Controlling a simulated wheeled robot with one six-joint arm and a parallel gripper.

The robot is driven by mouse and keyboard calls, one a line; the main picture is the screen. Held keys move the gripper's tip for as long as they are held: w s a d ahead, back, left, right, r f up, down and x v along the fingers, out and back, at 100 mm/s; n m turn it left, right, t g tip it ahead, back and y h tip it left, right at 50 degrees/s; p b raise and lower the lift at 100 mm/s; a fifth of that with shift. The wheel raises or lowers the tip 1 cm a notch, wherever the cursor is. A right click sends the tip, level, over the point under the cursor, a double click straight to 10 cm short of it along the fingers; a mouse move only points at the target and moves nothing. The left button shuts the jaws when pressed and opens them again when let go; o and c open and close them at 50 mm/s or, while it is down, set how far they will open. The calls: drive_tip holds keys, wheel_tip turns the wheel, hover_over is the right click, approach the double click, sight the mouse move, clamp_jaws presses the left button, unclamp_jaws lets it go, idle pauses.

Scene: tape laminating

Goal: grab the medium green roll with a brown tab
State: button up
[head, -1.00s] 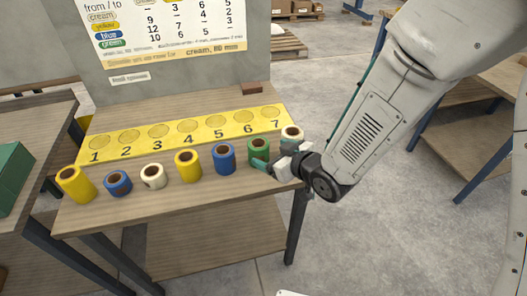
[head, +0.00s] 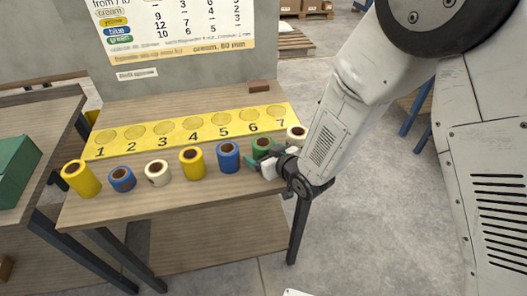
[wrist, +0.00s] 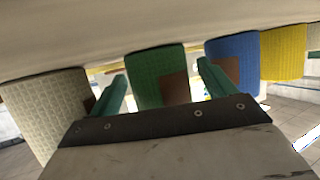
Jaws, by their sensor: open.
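The green roll (head: 262,146) stands upright near the right end of the row on the table, partly hidden behind my gripper in the head view. In the wrist view the green roll (wrist: 157,78) lies ahead, between the two fingers, with a brown tab (wrist: 176,88) on its side facing me. My gripper (head: 252,166) is open at the table's front right. In the wrist view its teal fingertips (wrist: 162,82) are spread to either side of the green roll, with no visible contact. The right fingertip is near the blue roll, the left near the cream roll.
A blue roll (head: 228,157) stands left of the green one and a cream roll (head: 297,135) to its right. Yellow, cream and blue rolls continue leftward. A yellow numbered strip (head: 170,150) lies behind the row. A brown block (head: 262,86) sits at the back.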

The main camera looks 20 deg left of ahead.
drive_tip(key=c, duration=1.1)
drive_tip(key=shift+w, duration=0.1)
